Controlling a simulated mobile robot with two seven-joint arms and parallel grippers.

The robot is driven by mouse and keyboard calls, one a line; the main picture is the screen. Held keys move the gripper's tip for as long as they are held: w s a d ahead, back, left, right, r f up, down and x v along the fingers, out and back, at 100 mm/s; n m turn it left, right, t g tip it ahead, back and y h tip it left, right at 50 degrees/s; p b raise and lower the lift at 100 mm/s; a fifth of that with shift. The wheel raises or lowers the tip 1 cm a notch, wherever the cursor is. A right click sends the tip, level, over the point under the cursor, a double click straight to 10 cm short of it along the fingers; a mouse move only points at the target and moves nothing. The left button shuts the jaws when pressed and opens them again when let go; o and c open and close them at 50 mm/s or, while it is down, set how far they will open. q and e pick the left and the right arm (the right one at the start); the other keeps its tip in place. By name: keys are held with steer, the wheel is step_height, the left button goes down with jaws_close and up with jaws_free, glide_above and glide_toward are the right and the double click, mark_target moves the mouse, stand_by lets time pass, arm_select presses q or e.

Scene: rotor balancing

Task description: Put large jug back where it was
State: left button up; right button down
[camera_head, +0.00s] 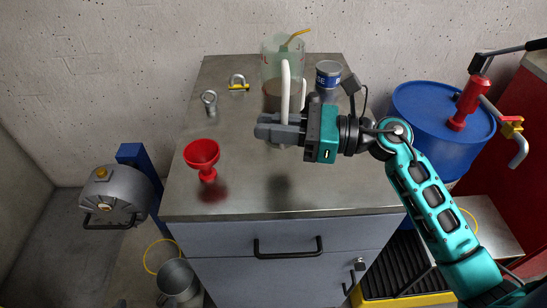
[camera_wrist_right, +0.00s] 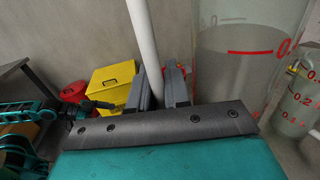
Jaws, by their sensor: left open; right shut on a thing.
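The large jug (camera_head: 273,62) is clear, with red marks and darker contents in its lower part. It is at the back middle of the cabinet top; whether its base touches the top is hidden. Its white handle (camera_head: 286,78) rises from my right gripper (camera_head: 268,130), which is shut on it. In the right wrist view the handle (camera_wrist_right: 143,40) runs between the fingers, and the jug wall (camera_wrist_right: 235,70) is beside them. A smaller marked jug (camera_wrist_right: 298,105) is further right there.
A red funnel (camera_head: 202,155) stands front left on the cabinet top (camera_head: 240,195). A labelled can (camera_head: 328,75) is close right of the jug. A blue drum (camera_head: 430,120) stands right. The front middle is clear.

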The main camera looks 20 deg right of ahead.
step_height(320, 180, down, 6)
steer(key=shift+f+b, duration=0.15)
steer(key=shift+b, duration=0.2)
steer(key=shift+f, duration=0.4)
steer(key=shift+f, duration=0.2)
steer(key=c, duration=1.1)
jaws_free()
